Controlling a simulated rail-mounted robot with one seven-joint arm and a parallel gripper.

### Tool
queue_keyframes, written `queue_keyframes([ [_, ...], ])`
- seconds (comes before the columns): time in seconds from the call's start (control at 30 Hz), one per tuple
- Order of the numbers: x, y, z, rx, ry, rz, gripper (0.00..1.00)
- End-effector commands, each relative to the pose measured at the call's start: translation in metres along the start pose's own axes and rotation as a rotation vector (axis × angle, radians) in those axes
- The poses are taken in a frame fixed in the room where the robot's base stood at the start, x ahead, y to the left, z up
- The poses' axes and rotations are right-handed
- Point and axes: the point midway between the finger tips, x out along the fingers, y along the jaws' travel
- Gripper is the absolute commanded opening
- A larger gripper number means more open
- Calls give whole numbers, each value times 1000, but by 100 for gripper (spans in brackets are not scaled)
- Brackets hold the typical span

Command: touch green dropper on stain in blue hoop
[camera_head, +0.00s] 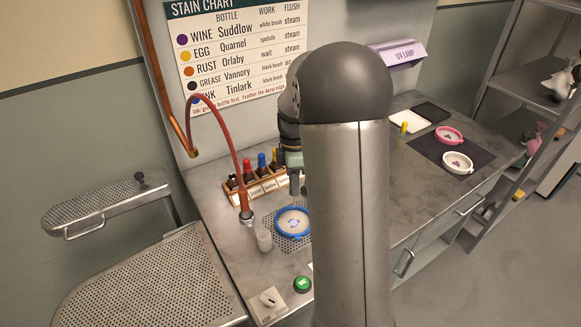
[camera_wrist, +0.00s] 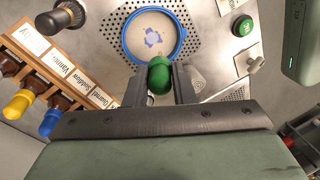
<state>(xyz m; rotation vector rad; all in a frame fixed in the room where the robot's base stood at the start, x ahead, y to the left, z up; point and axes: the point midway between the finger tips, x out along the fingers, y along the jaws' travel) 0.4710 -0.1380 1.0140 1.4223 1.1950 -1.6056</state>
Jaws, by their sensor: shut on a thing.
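The blue hoop (camera_wrist: 178,17) lies on a perforated metal plate and holds pale cloth with a blue-violet stain (camera_wrist: 153,37) near its middle. In the head view the blue hoop (camera_head: 281,229) shows just left of my column, with the stain (camera_head: 293,225) inside. My gripper (camera_wrist: 160,82) is shut on the green dropper (camera_wrist: 160,74), whose rounded green top faces the wrist camera. The dropper overlaps the hoop's near rim in the wrist view; its tip is hidden, so contact cannot be told. In the head view the dropper is hidden.
A wooden rack (camera_head: 262,187) of capped bottles stands behind the hoop. A green button (camera_head: 302,284) lies in front. Pink (camera_head: 449,135) and white (camera_head: 457,163) hoops sit far right.

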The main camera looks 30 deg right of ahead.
Motion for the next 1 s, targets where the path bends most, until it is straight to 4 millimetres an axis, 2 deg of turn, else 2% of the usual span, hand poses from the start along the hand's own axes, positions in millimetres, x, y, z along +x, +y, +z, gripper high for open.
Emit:
queue_keyframes([
  [0.27,18,3,0,-1,0,-2,2],
  [0.63,54,10,1,-1,0,-1,2],
  [1.0,58,11,1,-1,0,-1,2],
])
